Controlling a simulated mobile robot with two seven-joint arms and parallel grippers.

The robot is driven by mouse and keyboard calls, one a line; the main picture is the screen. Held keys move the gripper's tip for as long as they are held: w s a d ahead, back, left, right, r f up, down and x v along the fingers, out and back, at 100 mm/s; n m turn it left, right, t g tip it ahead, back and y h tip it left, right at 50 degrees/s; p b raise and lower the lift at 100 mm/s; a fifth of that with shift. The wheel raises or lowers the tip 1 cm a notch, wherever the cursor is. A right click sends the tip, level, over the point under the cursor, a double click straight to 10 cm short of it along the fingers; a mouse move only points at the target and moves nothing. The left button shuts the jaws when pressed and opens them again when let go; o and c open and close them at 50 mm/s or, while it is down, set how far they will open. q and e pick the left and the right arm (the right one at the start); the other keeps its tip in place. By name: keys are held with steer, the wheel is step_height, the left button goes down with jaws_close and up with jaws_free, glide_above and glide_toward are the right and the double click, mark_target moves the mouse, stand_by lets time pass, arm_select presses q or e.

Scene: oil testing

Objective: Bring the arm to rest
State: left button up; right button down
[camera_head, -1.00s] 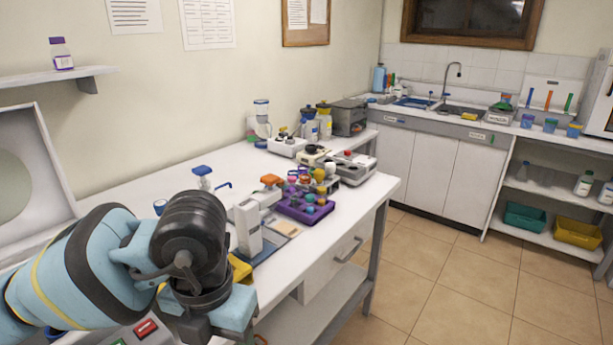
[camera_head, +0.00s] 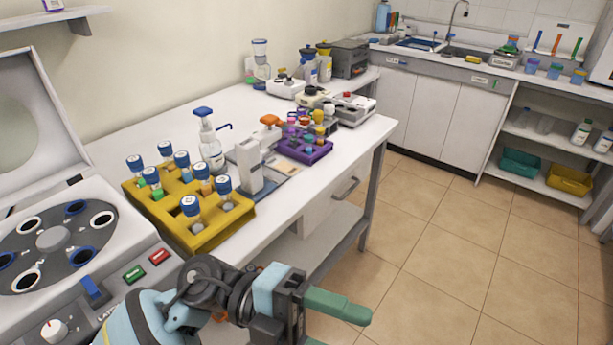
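My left arm comes in at the bottom. Its gripper (camera_head: 342,331) has green fingers pointing right, over the floor in front of the bench. The upper finger shows whole; the lower one is mostly cut off by the picture's bottom edge. A gap shows between them with nothing in it, so the gripper looks open. It is apart from the yellow rack (camera_head: 205,238), which stands on the bench with several blue-capped tubes upright in it. My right gripper is not in view.
A centrifuge (camera_head: 52,239) with its lid raised stands at the left, close to my arm. A dispenser bottle (camera_head: 211,150), a white instrument (camera_head: 249,168) and a purple rack (camera_head: 303,152) stand further along the bench (camera_head: 225,105). The tiled floor (camera_head: 440,240) at the right is clear.

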arm_select(q)
steer(key=w+a+f+n+t+h, duration=0.1)
steer(key=w+a+n+t+h, duration=0.15)
steer(key=n+t, duration=0.5)
steer(key=w+a+n+t+h, duration=0.1)
steer(key=w+n+t+h, duration=0.25)
steer(key=n+t, duration=0.4)
steer(key=w+a+f+n+t+y+p, duration=0.1)
steer(key=a+f+n+t+y, duration=0.4)
steer(key=f+n+y, duration=0.2)
steer(key=w+a+f+n+t+y+p, duration=0.1)
steer(key=w+a+f+n+t+y, duration=0.1)
steer(key=a+f+n+t+y, duration=0.35)
steer(key=s+a+f+n+g+y, duration=0.4)
steer(key=s+a+f, duration=0.1)
steer(key=s+f, duration=0.5)
steer(key=s+a+f+n+g+y, duration=0.4)
steer(key=s+f, duration=0.6)
steer(key=f, duration=0.3)
steer(key=shift+s+a+f+y, duration=0.15)
steer(key=shift+a+f+y, duration=0.1)
steer(key=shift+a+y, duration=0.35)
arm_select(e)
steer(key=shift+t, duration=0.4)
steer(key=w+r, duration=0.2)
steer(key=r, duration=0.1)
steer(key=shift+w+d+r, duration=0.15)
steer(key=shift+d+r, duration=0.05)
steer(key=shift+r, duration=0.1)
